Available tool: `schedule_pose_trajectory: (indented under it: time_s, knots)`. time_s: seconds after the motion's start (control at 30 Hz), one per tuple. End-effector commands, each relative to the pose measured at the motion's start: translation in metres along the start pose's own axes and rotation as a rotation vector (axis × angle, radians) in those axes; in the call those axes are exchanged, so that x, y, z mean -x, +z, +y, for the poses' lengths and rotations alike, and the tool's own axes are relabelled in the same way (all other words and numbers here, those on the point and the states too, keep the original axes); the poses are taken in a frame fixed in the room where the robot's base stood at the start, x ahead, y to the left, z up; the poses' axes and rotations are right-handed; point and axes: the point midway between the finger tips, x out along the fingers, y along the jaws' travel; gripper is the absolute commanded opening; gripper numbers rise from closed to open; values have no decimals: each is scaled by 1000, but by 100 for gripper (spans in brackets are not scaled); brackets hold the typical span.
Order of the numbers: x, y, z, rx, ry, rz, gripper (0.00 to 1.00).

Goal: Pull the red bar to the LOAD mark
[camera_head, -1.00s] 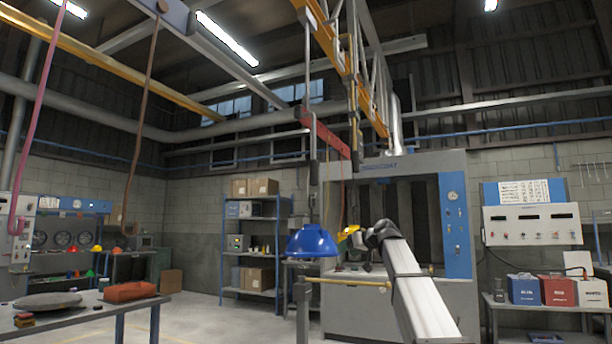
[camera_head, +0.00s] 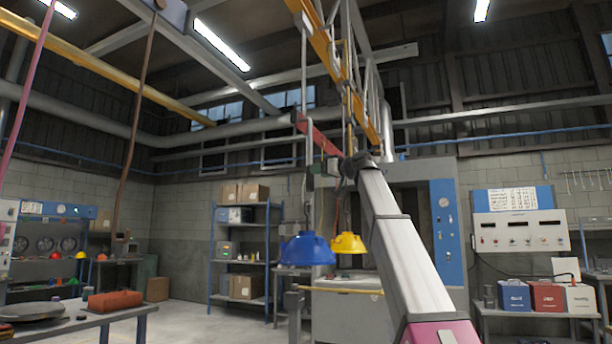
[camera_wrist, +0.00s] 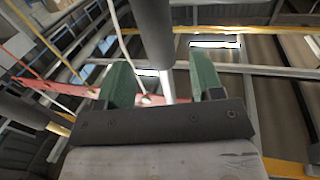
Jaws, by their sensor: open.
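The red bar (camera_head: 318,136) hangs high under the yellow overhead rail, slanting down to the right. Its right end is hidden behind my arm. My gripper (camera_head: 326,171) is raised beside the bar's lower right end, next to the grey hanging rod. In the wrist view, my gripper (camera_wrist: 165,78) has its two green fingers apart, with nothing clamped between them. The red bar (camera_wrist: 62,91) runs in from the left and passes behind the fingers. A thick grey cylinder (camera_wrist: 154,35) shows above the gap. I cannot make out a LOAD mark.
A blue hood (camera_head: 307,250) and a yellow hood (camera_head: 347,243) hang below my gripper. A yellow rail (camera_head: 335,68) runs overhead. A grey cabinet with a blue panel (camera_head: 447,230) stands behind my arm. Open floor lies to the left.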

Motion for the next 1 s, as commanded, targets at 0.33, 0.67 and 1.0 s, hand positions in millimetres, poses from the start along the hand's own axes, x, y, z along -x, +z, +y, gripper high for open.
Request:
schedule_pose_trajectory:
  time_s: [0.33,0.67,1.0]
  knots:
    - [-57,0,1,-1,-1,-2,60]
    - [-70,1,0,-1,1,-1,60]
    - [-69,1,0,-1,1,-1,2]
